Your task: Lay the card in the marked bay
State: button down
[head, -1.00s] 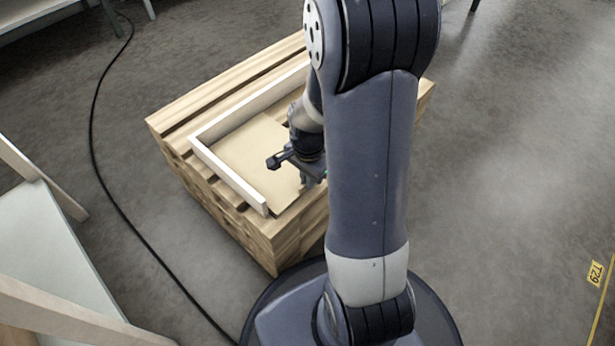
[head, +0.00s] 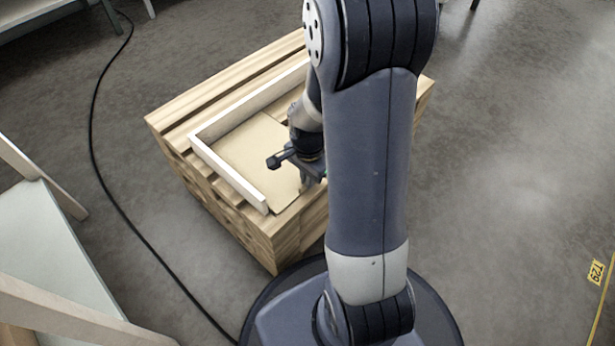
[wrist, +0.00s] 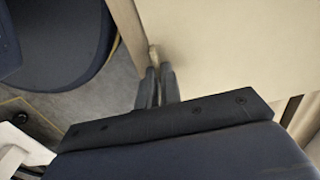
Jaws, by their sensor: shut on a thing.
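The card (head: 255,155) is a flat tan sheet. It lies low inside a white-walled bay (head: 230,178) on top of a wooden stack. White walls run along its left and back sides. My gripper (head: 306,184) is at the card's right side near the front, with its jaws shut on the card's edge. In the wrist view the fingers (wrist: 157,86) are close together at the rim of the card (wrist: 235,50). My arm hides the card's right part and the right of the bay. I cannot tell whether the card rests fully flat.
The wooden stack (head: 276,248) stands on grey floor, close to my base. A black cable (head: 97,150) runs along the floor at left. A pale table (head: 45,245) stands at the lower left. The floor at right is clear, with a yellow line and tag (head: 596,272).

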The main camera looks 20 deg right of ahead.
jog(key=shift+f, duration=0.1)
jog(key=c, duration=1.5)
grip_release()
notch_tip(320, 180, up, 11)
jog(key=p, duration=0.4)
jog(key=shift+f+p, duration=0.1)
jog(key=shift+p, duration=0.3)
notch_tip(320, 180, down, 11)
jog(key=b, duration=0.5)
jog(key=shift+r, duration=0.25)
